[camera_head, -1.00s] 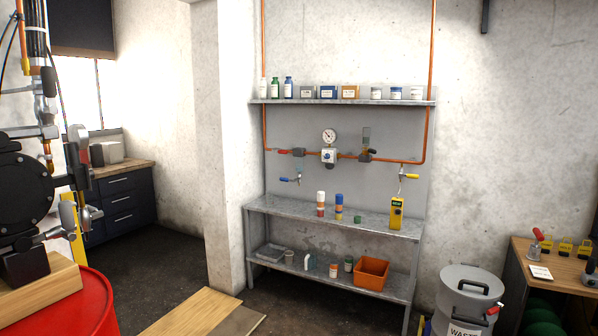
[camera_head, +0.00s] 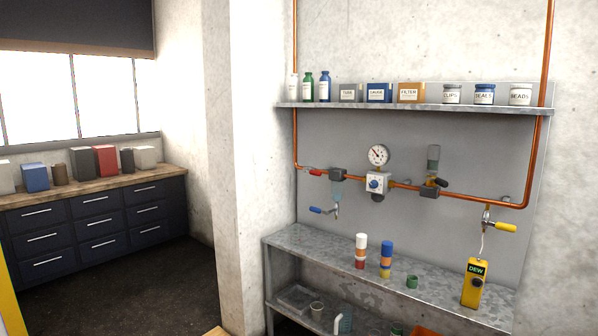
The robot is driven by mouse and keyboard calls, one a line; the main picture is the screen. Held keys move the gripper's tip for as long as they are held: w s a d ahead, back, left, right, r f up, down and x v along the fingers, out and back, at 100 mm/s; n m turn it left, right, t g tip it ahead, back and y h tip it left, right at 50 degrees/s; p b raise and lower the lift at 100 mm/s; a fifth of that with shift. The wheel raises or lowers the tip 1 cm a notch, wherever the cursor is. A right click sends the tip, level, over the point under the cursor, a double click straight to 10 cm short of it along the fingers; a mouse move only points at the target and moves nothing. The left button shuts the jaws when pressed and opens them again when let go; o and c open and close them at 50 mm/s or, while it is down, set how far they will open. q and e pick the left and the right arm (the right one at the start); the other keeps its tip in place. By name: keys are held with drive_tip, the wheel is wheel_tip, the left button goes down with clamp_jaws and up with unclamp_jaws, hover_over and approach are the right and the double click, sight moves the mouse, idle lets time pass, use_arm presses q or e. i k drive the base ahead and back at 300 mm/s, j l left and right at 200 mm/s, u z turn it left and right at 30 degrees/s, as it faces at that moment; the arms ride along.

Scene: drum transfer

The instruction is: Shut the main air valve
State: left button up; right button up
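A copper pipe (camera_head: 548,80) runs down both sides of a grey wall panel (camera_head: 400,145) and across it. On its left part is a valve with a red lever (camera_head: 314,172); the lever lies nearly level, roughly along the pipe. A blue-handled tap (camera_head: 318,210) hangs below it. A pressure gauge (camera_head: 378,155) stands above a regulator with a blue knob (camera_head: 376,183). To its right is a grey-bodied fitting (camera_head: 432,168). A yellow-handled tap (camera_head: 505,227) hangs at the right. No label marks the main air valve. Neither gripper is in view.
A metal bench (camera_head: 330,240) stands under the panel, holding capped cylinders (camera_head: 386,260), a green ring (camera_head: 412,282) and a yellow DEW meter (camera_head: 475,283). A shelf (camera_head: 420,106) with bottles and jars is above. A wall pillar (camera_head: 240,150) and dark drawers (camera_head: 95,225) are left. Dark floor shows between.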

sight(312, 173)
drive_tip(key=i+l+u, duration=0.35)
drive_tip(key=i+l, duration=0.65)
drive_tip(key=i, duration=0.15)
drive_tip(key=i+j, duration=0.2)
drive_tip(key=i, duration=0.25)
drive_tip(key=i+j, duration=0.15)
drive_tip(key=i, duration=0.35)
drive_tip(key=i+j, duration=0.2)
drive_tip(key=i, duration=0.25)
drive_tip(key=i+j+u, duration=0.1)
drive_tip(key=i, duration=0.35)
drive_tip(key=j, duration=0.1)
